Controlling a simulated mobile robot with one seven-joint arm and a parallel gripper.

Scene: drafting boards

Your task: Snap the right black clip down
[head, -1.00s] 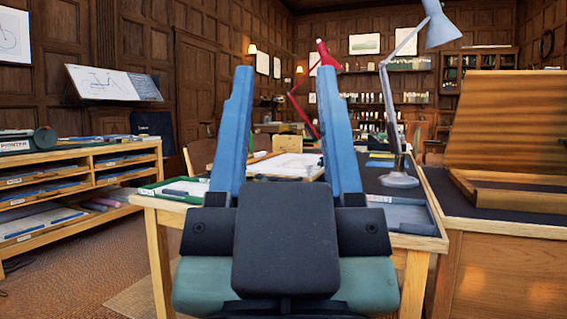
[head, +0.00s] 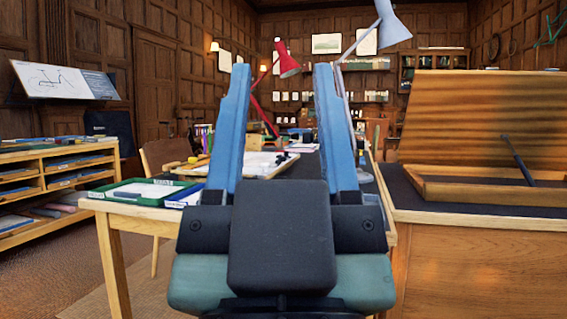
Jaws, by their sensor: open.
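My gripper (head: 283,70) is open and empty, its two blue fingers pointing up and apart in front of me. Between and behind the fingers, a pale board with white paper (head: 255,163) lies on the dark-topped table (head: 120,209). A small dark spot (head: 281,159) shows near the board's right part; I cannot tell whether it is a black clip, or whether it is up or down. The gripper stands apart from the board, on my side of it. My fingers hide part of the board.
A red lamp (head: 287,66) and a grey lamp (head: 392,27) stand on the table. At right is a desk with a wooden frame (head: 480,194) and a dark rod (head: 517,158). Shelves (head: 60,172) stand left.

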